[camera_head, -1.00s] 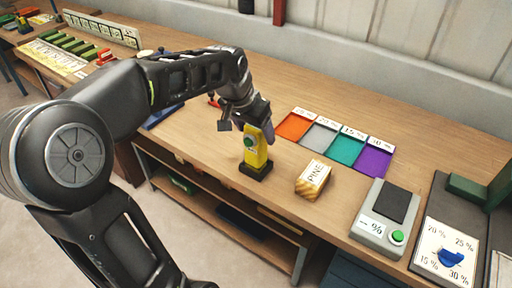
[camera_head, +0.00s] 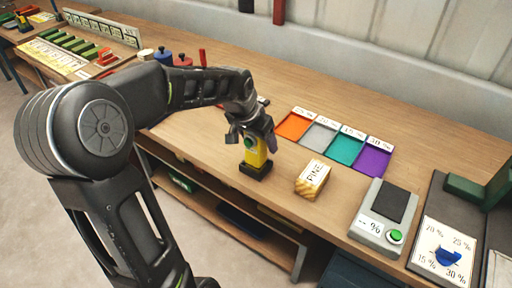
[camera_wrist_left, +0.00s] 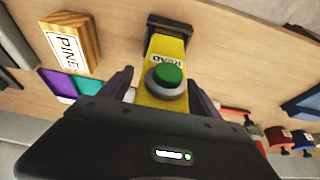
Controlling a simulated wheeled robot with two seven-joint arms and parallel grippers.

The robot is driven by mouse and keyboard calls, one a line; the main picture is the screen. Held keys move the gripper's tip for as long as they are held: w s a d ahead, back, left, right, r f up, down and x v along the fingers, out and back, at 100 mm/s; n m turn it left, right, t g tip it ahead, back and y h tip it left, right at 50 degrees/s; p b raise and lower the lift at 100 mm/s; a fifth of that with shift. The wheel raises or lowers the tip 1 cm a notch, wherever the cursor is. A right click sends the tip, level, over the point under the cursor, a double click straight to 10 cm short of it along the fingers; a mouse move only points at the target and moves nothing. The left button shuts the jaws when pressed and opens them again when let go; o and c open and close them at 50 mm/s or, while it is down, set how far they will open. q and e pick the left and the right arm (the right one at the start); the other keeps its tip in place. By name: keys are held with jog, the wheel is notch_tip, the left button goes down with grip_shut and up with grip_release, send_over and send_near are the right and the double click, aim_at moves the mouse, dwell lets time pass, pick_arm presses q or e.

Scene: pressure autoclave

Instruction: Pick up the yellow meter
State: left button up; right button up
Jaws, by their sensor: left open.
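The yellow meter (camera_head: 256,157) stands upright on the wooden table, with a black base and a green button on its face. It also shows in the left wrist view (camera_wrist_left: 172,50), lying between the two fingers. My left gripper (camera_head: 253,139) is open around the upper part of the meter, one finger on either side. In the left wrist view the left gripper (camera_wrist_left: 163,92) shows a gap between its fingers and the meter's body. The meter's top is hidden by the gripper. My right gripper is not in view.
A wooden block labelled PINE (camera_head: 313,178) sits to the right of the meter. Coloured trays (camera_head: 344,149) lie behind it. A grey scale-like device (camera_head: 386,214) with a green button stands further right. The table's front edge is close to the meter.

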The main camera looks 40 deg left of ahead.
pick_arm(q)
jog(key=shift+c, duration=0.4)
grip_shut()
dwell(0.4)
